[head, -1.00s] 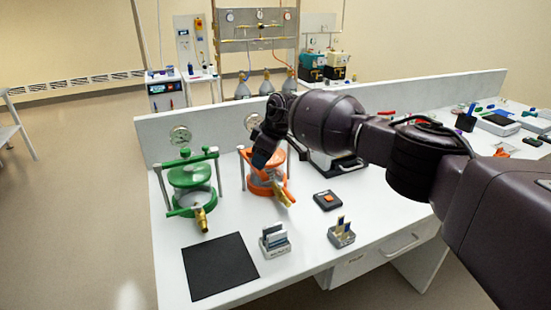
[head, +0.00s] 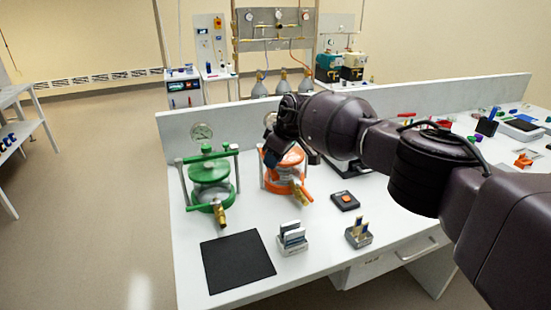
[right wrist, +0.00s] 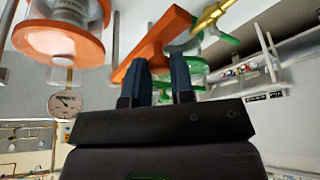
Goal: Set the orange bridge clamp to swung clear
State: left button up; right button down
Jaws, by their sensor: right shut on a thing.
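The orange vessel (head: 284,183) stands on the white bench, right of the green one. My right gripper (right wrist: 160,62) is shut on the orange bridge clamp (right wrist: 165,38), a flat bar, in the right wrist view. One end of the bar is near a grey post, and the bar slants away from the round orange vessel top (right wrist: 58,42), beside it rather than across it. In the head view my right gripper (head: 270,153) is at the vessel's upper left and hides most of the clamp. My left gripper is not in view.
The green vessel (head: 211,188) stands close on the left with its bar across the top. A gauge (head: 201,132) is behind it. A black mat (head: 237,262), two small holders (head: 292,238) (head: 358,233) and a black pad with an orange button (head: 345,200) lie in front.

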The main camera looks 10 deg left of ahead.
jog(key=c, duration=1)
grip_release()
jog(key=v, duration=1.1)
